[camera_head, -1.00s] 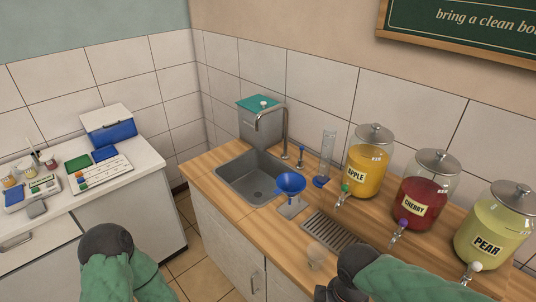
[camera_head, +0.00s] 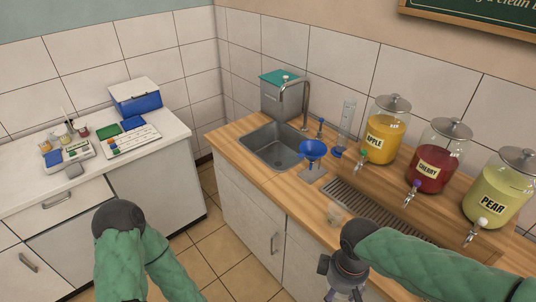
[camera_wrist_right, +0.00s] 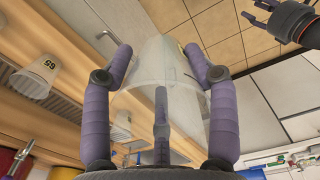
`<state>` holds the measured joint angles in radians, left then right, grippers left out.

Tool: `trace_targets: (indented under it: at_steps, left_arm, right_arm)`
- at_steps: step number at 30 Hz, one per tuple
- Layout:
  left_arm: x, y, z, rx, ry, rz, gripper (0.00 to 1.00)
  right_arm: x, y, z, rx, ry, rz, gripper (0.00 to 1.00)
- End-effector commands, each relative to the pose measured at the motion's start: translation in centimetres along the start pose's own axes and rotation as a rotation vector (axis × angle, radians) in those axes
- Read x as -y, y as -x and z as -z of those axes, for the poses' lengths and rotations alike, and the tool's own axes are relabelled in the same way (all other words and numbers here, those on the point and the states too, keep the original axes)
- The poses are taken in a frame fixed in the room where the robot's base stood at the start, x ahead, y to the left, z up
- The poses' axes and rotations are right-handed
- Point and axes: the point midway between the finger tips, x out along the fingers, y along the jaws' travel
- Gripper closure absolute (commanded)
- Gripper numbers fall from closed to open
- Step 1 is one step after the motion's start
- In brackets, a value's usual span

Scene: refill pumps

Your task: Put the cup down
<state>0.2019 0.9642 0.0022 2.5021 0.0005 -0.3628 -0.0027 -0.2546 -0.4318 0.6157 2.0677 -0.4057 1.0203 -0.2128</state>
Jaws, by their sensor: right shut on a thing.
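A clear cup (camera_wrist_right: 165,65) is between the purple fingers of my right gripper (camera_wrist_right: 160,75) in the right wrist view; the gripper is shut on it. In the head view my right arm reaches in front of the counter, and the held cup is hidden or out of frame. My left gripper (camera_wrist_right: 262,12) shows at the top right of the right wrist view, dark, fingers spread and empty. Another clear cup (camera_head: 335,214) stands on the counter near its front edge. A cup marked 65 (camera_wrist_right: 38,78) shows in the right wrist view.
The wooden counter (camera_head: 265,183) carries a sink (camera_head: 278,150), a blue funnel (camera_head: 313,150) on a stand, a drain grate (camera_head: 375,212) and three dispensers: apple (camera_head: 385,135), cherry (camera_head: 440,160) and pear (camera_head: 497,195). Bare wood lies left of the standing cup.

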Motion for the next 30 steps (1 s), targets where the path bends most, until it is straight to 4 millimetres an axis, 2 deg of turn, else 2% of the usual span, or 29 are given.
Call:
trace_targets:
  at_steps: [8,11,18,24,30]
  left_arm:
    - [0.1,-0.2,-0.1,0.001,0.001,0.0,0.6]
    - [0.2,-0.4,0.0,0.001,0.001,0.0,0.6]
    - [0.3,-0.8,0.0,0.001,0.001,0.0,0.6]
    - [0.4,-1.0,0.0,0.001,0.001,0.0,0.6]
    - [0.4,-1.1,0.0,0.001,0.001,0.0,0.6]
  right_arm:
    - [-2.3,-2.1,2.6,0.004,-0.144,-0.001,0.54]
    - [-3.6,-3.5,4.0,0.006,-0.223,-0.003,0.54]
    - [-7.4,-8.8,7.8,0.007,-0.468,-0.001,0.54]
    - [-9.6,-12.8,9.8,0.004,-0.625,0.003,0.54]
    - [-10.6,-14.7,10.7,-0.001,-0.697,0.004,0.54]
